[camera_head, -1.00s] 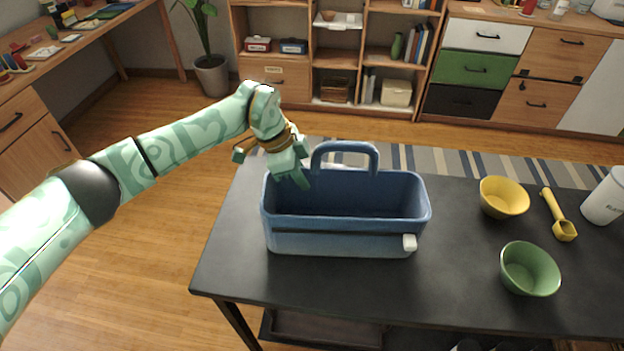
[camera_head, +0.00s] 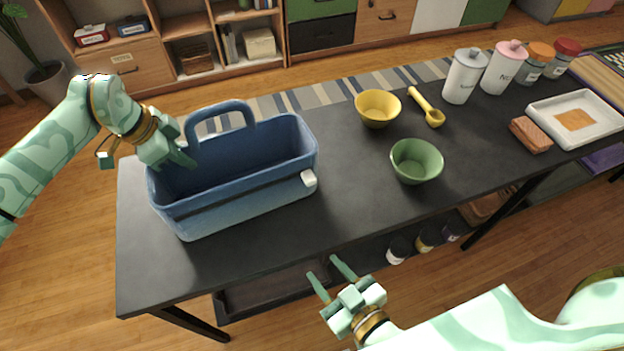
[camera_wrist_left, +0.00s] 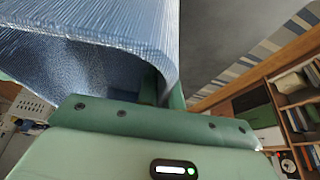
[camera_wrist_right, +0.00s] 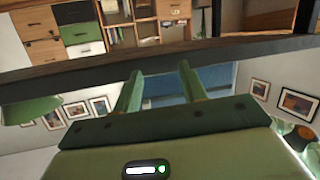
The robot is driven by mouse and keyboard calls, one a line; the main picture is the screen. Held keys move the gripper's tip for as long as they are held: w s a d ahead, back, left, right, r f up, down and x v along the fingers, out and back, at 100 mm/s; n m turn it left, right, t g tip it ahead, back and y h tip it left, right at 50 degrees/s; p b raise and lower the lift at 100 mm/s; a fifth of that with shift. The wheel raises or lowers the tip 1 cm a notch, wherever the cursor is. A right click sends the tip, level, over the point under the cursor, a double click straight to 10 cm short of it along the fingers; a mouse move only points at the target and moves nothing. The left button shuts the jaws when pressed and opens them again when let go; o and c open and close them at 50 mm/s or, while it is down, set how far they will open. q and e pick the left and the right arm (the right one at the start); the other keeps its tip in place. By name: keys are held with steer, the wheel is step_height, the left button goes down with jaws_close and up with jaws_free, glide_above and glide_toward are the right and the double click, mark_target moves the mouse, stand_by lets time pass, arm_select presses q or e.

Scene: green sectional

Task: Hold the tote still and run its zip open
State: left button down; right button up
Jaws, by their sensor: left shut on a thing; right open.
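The blue tote (camera_head: 240,200) stands upright on the left part of the dark table. A dark zip line (camera_head: 235,191) runs along its near side, with a white pull tab (camera_head: 308,179) at the right end. The tote's top is open and its inside looks empty. My left gripper (camera_head: 183,160) is shut on the tote's back left rim, beside the handle; the tote's wall (camera_wrist_left: 110,25) fills the upper left of the left wrist view. My right gripper (camera_head: 333,281) is open and empty, in front of the table's near edge and apart from the tote; its fingers also show in the right wrist view (camera_wrist_right: 160,90).
Canisters (camera_head: 463,76), jars and a white tray (camera_head: 578,118) are further right. The table's near edge (camera_wrist_right: 90,78) crosses the right wrist view. Bare table lies before the tote.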

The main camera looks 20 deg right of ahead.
mark_target(312, 183)
steer(key=w+d+r+m+t+h, duration=0.2)
steer(key=w+d+r+m+t, duration=0.1)
steer(key=r, duration=0.8)
steer(key=w, duration=0.3)
steer(key=w+a, duration=0.1)
steer(key=w, duration=0.7)
steer(key=shift+w+a, duration=0.15)
steer(key=shift+w, duration=0.05)
